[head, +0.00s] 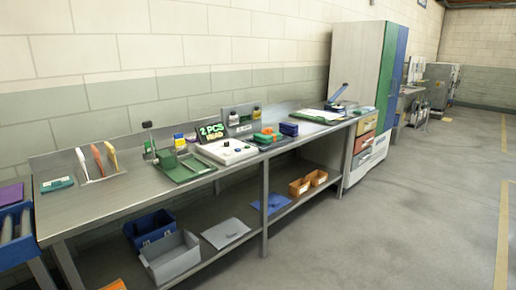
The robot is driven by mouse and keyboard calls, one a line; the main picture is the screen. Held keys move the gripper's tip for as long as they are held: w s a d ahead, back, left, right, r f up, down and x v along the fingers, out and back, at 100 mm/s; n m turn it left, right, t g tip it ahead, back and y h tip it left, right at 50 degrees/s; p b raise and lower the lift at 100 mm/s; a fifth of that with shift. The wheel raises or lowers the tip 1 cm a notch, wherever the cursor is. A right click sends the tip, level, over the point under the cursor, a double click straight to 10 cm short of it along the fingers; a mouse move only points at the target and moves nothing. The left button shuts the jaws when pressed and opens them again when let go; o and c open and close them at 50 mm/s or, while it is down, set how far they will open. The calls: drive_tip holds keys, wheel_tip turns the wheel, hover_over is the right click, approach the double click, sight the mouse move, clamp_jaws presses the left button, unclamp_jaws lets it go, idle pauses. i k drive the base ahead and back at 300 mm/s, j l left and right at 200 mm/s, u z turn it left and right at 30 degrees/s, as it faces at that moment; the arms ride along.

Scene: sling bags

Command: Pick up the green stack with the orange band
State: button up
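A small green stack (262,138) with orange on its top sits on the metal workbench (120,192), right of the white device with the lit sign. The orange part (267,131) shows at its upper edge; at this size I cannot tell whether it wraps round the stack. A flat teal-green item (57,184) with a pale mark lies at the bench's left end. My gripper is not in view.
A dark blue stack (289,129) stands just right of the green one. A green tray (183,167) and a white device (227,151) are to its left. A tall cabinet (356,70) stands beyond. The floor (400,220) at right is clear.

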sight(267, 137)
drive_tip(key=i+z, duration=0.15)
drive_tip(key=i, duration=0.45)
drive_tip(key=i+z, duration=0.15)
drive_tip(key=i, duration=0.45)
drive_tip(key=i+j+z, duration=0.1)
drive_tip(key=i, duration=0.5)
drive_tip(key=i+j+z, duration=0.15)
drive_tip(key=i, duration=0.4)
drive_tip(key=i+j+z, duration=0.15)
drive_tip(key=i, duration=0.45)
